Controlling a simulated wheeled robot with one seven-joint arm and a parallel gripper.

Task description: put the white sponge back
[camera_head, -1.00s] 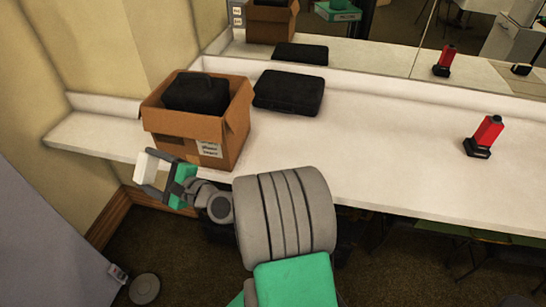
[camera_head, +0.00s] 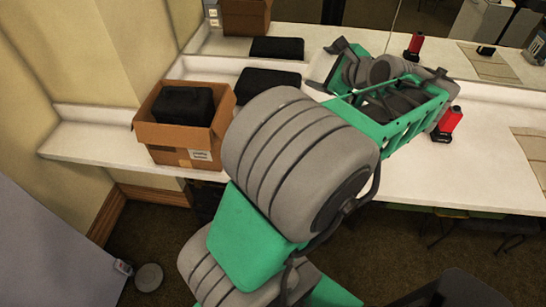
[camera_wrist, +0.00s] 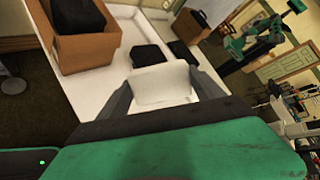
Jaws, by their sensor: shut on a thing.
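The white sponge (camera_wrist: 160,86) is a pale block in the middle of the wrist view. My gripper (camera_wrist: 161,84) is shut on it, with one grey finger on each side. In the wrist view the sponge is in front of the white counter, but its height above it is hard to tell. In the head view my arm reaches over the counter, and I cannot clearly make out the sponge there.
An open cardboard box (camera_head: 165,136) with a black case (camera_head: 184,106) inside stands at the counter's left. A red and black device (camera_head: 447,125) stands right of my arm. A mirror backs the white counter (camera_head: 440,180).

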